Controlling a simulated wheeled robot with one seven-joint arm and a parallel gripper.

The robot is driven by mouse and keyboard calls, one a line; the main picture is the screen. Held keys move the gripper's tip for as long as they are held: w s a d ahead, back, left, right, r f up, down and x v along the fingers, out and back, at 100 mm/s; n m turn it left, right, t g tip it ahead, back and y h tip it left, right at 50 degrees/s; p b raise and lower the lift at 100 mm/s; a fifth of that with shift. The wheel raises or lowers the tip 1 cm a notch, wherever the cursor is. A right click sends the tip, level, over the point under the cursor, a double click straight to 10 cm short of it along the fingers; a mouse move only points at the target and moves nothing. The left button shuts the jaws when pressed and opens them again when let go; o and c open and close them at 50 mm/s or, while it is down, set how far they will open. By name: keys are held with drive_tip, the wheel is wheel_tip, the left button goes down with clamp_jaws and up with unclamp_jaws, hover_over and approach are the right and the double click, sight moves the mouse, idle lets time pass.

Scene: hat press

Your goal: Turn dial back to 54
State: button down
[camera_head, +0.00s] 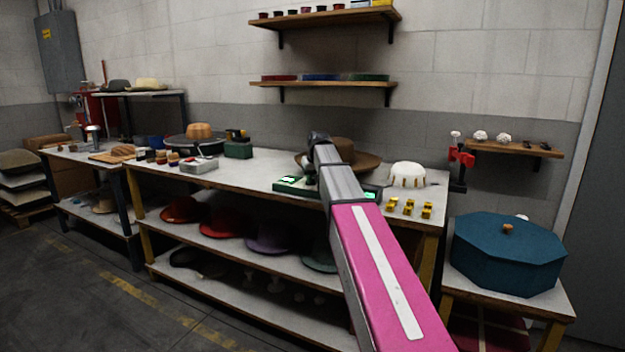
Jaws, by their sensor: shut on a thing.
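A low green box (293,186) with a pale lit display stands on the middle bench. My arm reaches over the bench from the lower right. My gripper (311,181) shows only as a small dark shape at the right end of the green box, mostly hidden behind my grey arm link. It is shut on the dial there. The dial itself and its marks are hidden, and the display is too small to read. A second small green lit patch (370,196) shows just right of my arm.
A brown hat (355,159) lies behind my arm. A white domed form (407,174) and several yellow blocks (409,209) stand to the right. A teal octagonal box (508,255) is at the far right. Shelves (325,86) hang above the bench.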

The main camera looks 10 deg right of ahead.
drive_tip(key=n, duration=0.2)
drive_tip(key=n+y, duration=0.1)
drive_tip(key=n, duration=0.1)
drive_tip(key=d+n+g+y, duration=0.1)
drive_tip(key=n, duration=0.1)
drive_tip(key=shift+w+d, duration=0.1)
drive_tip(key=shift+w, duration=0.3)
drive_tip(key=n, duration=0.2)
drive_tip(key=n+g+y, duration=0.1)
drive_tip(key=n, duration=0.2)
drive_tip(key=shift+w+d+n+g, duration=0.3)
drive_tip(key=shift+w+n+g, duration=0.1)
drive_tip(key=shift+y, duration=0.3)
drive_tip(key=c, duration=1)
unclamp_jaws()
drive_tip(key=shift+c, duration=0.2)
drive_tip(key=v, duration=1)
drive_tip(key=shift+d+r, duration=0.15)
drive_tip(key=shift+r, duration=0.25)
